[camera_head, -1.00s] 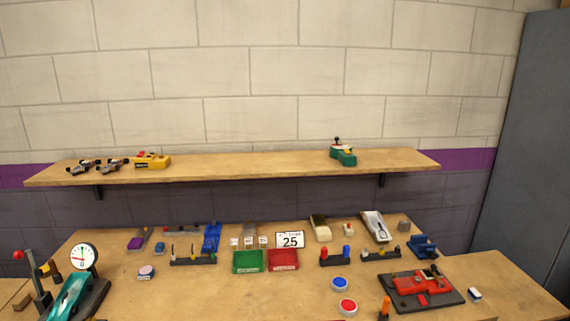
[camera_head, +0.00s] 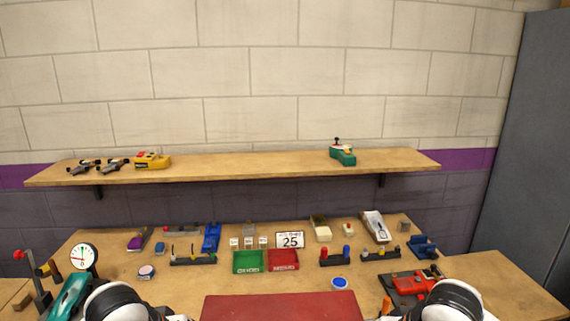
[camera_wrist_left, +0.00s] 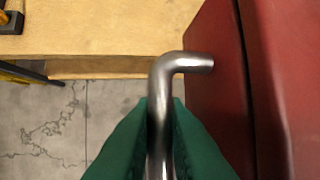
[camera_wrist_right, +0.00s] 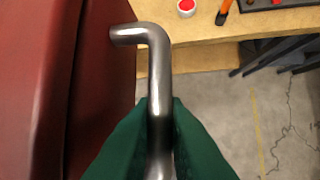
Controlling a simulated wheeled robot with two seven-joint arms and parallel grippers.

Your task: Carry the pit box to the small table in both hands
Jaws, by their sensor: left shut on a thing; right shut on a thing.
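The pit box (camera_head: 283,308) is a dark red box whose top shows at the bottom middle of the head view. Its red side also shows in the left wrist view (camera_wrist_left: 215,85) and the right wrist view (camera_wrist_right: 105,75). My left gripper (camera_wrist_left: 160,112) has green fingers shut on a bent metal handle (camera_wrist_left: 188,62) on one side of the box. My right gripper (camera_wrist_right: 160,110) is shut on the matching handle (camera_wrist_right: 135,33) on the other side. Both fingertips are outside the head view. I cannot tell which surface is the small table.
A wooden workbench (camera_head: 215,285) carries coloured trays, a 25 sign (camera_head: 290,240), tools and model cars. A wooden surface (camera_head: 510,285) extends at right. A shelf (camera_head: 250,164) hangs on the wall. Bare floor (camera_wrist_left: 50,125) shows beneath the left handle; a grey cabinet (camera_head: 525,150) stands right.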

